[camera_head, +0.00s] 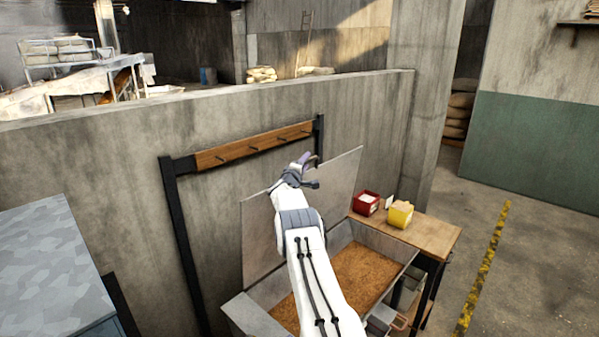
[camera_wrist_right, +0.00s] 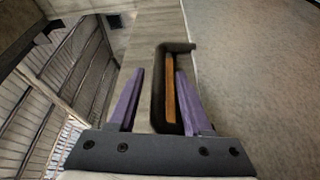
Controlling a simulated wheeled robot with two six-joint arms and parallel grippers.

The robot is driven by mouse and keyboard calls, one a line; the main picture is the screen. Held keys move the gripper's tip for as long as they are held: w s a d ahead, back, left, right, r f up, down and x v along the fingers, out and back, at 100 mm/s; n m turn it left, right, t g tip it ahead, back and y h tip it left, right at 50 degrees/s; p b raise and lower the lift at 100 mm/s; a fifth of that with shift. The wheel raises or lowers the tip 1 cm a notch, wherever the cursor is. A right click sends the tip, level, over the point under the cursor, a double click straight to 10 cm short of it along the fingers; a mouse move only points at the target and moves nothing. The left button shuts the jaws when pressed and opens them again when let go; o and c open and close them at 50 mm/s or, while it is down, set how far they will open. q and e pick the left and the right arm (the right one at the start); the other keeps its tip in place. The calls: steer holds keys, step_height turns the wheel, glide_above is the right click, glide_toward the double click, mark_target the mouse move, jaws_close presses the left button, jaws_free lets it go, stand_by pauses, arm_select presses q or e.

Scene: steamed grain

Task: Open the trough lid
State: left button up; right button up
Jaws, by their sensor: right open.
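The trough (camera_head: 243,315) is a grey metal box holding brown grain (camera_head: 360,275) at the lower middle of the head view. Its lid (camera_head: 262,238), a flat grey sheet, stands raised and steeply tilted at the trough's back, near the wall. My right arm crosses in front and hides the lid's middle. My right gripper (camera_head: 303,160) is open and empty at the lid's upper edge. In the right wrist view its purple fingers (camera_wrist_right: 155,85) are spread, with the black-framed wooden rack visible beyond. Contact with the lid cannot be told. My left gripper is not in view.
The peg rack (camera_head: 245,148) stands against the concrete wall behind the lid. A wooden table (camera_head: 435,238) right of the trough holds a red box (camera_head: 366,203) and a yellow box (camera_head: 400,214). A grey-topped cabinet (camera_head: 45,265) is at left. Floor at right is clear.

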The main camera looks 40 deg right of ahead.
steer(key=b+v, duration=0.5)
steer(key=v, duration=0.5)
steer(key=shift+b, duration=0.4)
